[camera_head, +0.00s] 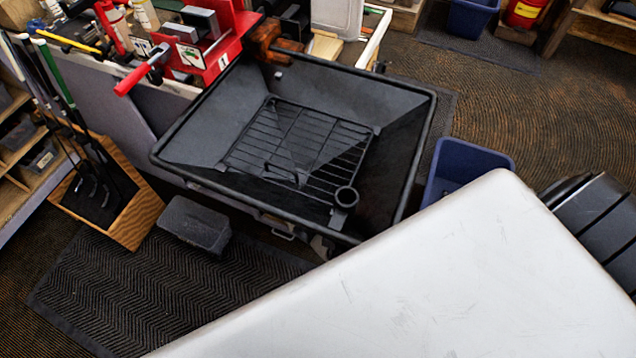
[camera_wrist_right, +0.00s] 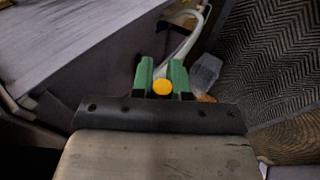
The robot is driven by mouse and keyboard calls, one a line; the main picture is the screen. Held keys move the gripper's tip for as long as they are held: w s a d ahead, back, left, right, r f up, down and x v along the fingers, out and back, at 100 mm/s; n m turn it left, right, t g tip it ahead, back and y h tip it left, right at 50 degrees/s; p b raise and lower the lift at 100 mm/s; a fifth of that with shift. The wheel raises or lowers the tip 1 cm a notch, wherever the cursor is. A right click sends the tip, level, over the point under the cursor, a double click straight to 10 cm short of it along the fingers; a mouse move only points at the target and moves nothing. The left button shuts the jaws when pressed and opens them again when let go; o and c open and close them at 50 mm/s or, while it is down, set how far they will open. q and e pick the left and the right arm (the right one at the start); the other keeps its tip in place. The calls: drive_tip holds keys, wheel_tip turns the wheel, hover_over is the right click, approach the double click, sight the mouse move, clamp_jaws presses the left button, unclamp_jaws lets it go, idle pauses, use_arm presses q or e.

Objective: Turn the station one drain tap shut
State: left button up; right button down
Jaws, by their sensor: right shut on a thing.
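In the right wrist view, my right gripper (camera_wrist_right: 162,80) has two green fingers shut on a small yellow-orange round piece, which looks like the handle of the drain tap (camera_wrist_right: 162,88). A pale bent hose or pipe (camera_wrist_right: 188,40) shows just beyond the fingers. How far the tap is turned cannot be told. In the head view, the dark drain tray (camera_head: 205,125) of station one, with a wire rack (camera_head: 300,145) inside, sits below a red vise (camera_head: 205,50) marked 1. The tap and my right gripper do not show there. My left gripper is in neither view.
A blue bin (camera_head: 470,160) stands right of the tray. A wooden club stand (camera_head: 140,215) and a dark grey box (camera_head: 195,225) are on the floor to its left. A large pale surface hides the lower right of the head view. A clear plastic thing (camera_wrist_right: 205,72) lies beyond the fingers.

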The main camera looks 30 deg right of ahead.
idle(0.3)
drive_tip(key=c, duration=1.1)
unclamp_jaws()
drive_tip(key=v, duration=0.7)
drive_tip(key=shift+a+r, duration=0.15)
drive_tip(key=shift+r, duration=0.05)
drive_tip(key=shift+s, duration=0.1)
